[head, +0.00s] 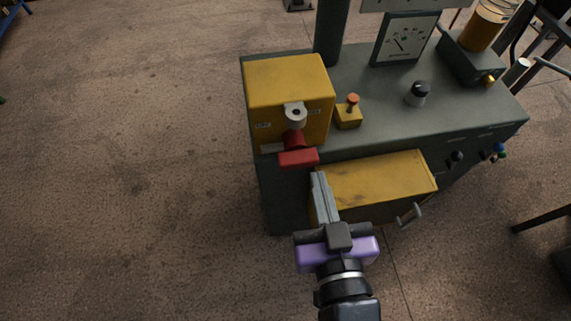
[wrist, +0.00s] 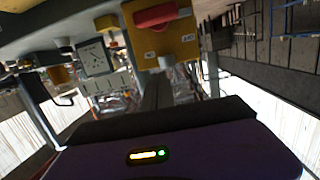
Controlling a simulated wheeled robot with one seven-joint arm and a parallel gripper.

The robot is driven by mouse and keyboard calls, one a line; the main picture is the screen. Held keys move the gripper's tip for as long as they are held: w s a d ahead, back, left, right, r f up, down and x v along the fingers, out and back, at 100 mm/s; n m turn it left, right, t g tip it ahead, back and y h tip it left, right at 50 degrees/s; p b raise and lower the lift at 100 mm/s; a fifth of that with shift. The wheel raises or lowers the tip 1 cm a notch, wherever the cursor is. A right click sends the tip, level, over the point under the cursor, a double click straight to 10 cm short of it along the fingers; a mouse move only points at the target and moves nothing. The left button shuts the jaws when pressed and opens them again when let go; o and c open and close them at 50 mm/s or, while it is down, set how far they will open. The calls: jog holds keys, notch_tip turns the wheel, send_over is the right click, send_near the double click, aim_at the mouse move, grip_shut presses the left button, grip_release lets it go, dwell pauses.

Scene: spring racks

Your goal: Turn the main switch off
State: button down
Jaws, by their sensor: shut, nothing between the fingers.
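The main switch is a yellow box (head: 288,82) at the left end of the grey-green bench. It has a grey round hub (head: 296,113) and a red handle (head: 298,157) that hangs down and out from the hub. Small labels flank the hub, too small to read in the head view. The red handle (wrist: 158,16) and the yellow box (wrist: 178,40) also show in the wrist view, at the top. My gripper (head: 317,176) is shut and empty. Its fingertips are just below and slightly right of the red handle; I cannot tell whether they touch it.
A yellow drawer (head: 375,180) stands open right of my fingers, with a grey handle (head: 410,214). A small orange-topped button box (head: 348,112), a black knob (head: 419,92) and a dial gauge (head: 405,40) stand on the bench top (head: 440,110). The floor at left is clear.

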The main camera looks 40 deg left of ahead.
jog(key=s+a+g, duration=0.1)
jog(key=s+g, duration=0.1)
jog(key=s, duration=0.1)
jog(key=m+p, duration=0.1)
jog(key=p, duration=0.1)
send_over(285, 166)
jog(key=d, duration=0.1)
notch_tip(285, 166, down, 3)
jog(key=f, duration=0.2)
jog(key=shift+s+f+b, duration=0.3)
jog(key=shift+s+f, duration=0.2)
jog(key=shift+f, duration=0.6)
